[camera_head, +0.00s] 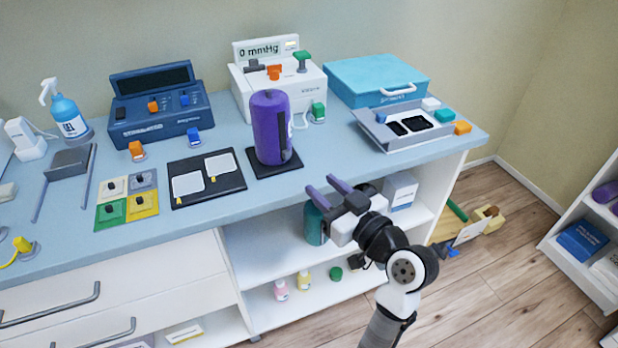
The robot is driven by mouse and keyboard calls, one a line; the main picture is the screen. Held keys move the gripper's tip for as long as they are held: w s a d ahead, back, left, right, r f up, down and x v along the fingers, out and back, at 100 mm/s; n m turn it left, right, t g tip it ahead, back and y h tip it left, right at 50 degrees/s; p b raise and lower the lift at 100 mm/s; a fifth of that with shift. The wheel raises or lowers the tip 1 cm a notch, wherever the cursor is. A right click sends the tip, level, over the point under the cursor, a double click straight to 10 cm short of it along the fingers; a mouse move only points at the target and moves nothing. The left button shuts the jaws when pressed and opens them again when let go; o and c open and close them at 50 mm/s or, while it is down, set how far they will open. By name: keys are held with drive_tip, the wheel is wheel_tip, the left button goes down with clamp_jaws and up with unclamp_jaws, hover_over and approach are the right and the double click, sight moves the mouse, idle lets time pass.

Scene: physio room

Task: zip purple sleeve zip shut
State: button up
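The purple sleeve (268,122) stands upright on a dark square base (262,170) on the counter. A dark strip, perhaps the zip (284,150), runs down its right front side; I cannot tell how far it is closed. My gripper (322,187) is in front of the counter's front edge, to the lower right of the sleeve and apart from it. Its two purple-grey fingers are spread with a gap between them, and nothing shows in them.
A white pressure unit (245,92) reading 0 mmHg stands behind the sleeve. A black mat with two white pads (240,182) lies to its left. A grey tray (362,118) and blue case (340,92) stand to its right. Open shelves (255,262) lie below the counter.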

drive_tip(key=shift+v, duration=1.25)
